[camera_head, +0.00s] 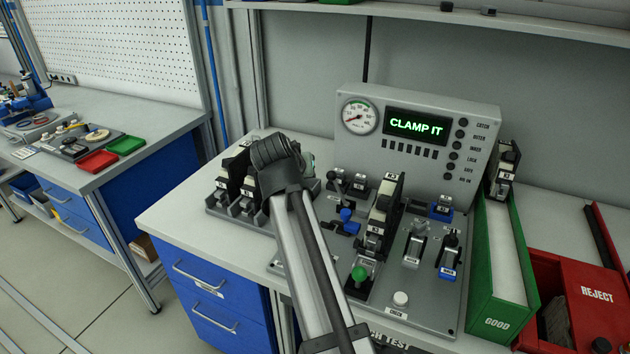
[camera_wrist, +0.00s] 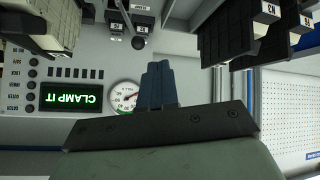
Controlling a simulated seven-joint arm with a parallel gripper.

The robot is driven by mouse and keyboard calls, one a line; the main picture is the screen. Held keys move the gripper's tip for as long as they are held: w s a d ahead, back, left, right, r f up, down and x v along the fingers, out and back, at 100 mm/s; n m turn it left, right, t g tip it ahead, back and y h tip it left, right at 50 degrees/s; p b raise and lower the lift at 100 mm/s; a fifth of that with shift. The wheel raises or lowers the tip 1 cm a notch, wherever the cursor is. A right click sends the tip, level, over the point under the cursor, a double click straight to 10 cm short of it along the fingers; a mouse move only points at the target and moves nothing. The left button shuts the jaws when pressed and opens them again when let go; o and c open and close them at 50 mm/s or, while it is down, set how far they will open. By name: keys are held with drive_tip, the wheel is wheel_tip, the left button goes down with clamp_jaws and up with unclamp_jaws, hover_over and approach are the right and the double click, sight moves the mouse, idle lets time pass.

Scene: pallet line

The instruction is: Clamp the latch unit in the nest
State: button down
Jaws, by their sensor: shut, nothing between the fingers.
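The latch unit (camera_head: 383,212), black and pale with white labels, stands upright in the nest on the grey test fixture (camera_head: 425,285). In the wrist view a pale and dark body at the upper left looks like this unit (camera_wrist: 42,25). A blue-handled clamp (camera_head: 346,222) sits just left of the unit; whether it touches the unit is unclear. My gripper's blue fingers (camera_wrist: 157,84) are together and empty, left of the nest. In the head view my own arm hides the fingers.
The panel screen (camera_head: 416,123) reads "CLAMP IT", beside a gauge (camera_head: 360,116). A rack (camera_head: 217,207) of units stands left, partly behind my arm. The GOOD bin (camera_head: 497,322) and REJECT bin (camera_head: 597,312) stand right.

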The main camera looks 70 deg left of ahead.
drive_tip(key=s+a+f+n+t+h, duration=0.2)
drive_tip(key=s+a+f+n+t, duration=0.15)
drive_tip(key=s+f+t, duration=0.3)
drive_tip(key=s+a+f+n+t+h, duration=0.2)
drive_tip(key=s+a+f+n+t, duration=0.1)
drive_tip(key=s+f+n+t, duration=0.3)
drive_tip(key=w+a, duration=0.2)
drive_tip(key=w, duration=0.8)
drive_tip(key=w+a+r+m+t, duration=0.1)
drive_tip(key=w+a, duration=0.1)
drive_tip(key=w, duration=0.8)
drive_tip(key=shift+w, duration=0.15)
drive_tip(key=shift+r, duration=0.1)
drive_tip(key=w+d+r+m+g, duration=0.3)
drive_tip(key=w+d+m+g, duration=0.3)
drive_tip(key=w+d+m, duration=0.2)
drive_tip(key=shift+r+y, duration=0.3)
drive_tip(key=shift+y, duration=0.1)
drive_tip(key=shift+w+d+m, duration=0.1)
drive_tip(key=shift+w+m, duration=0.05)
drive_tip(key=shift+m, duration=0.1)
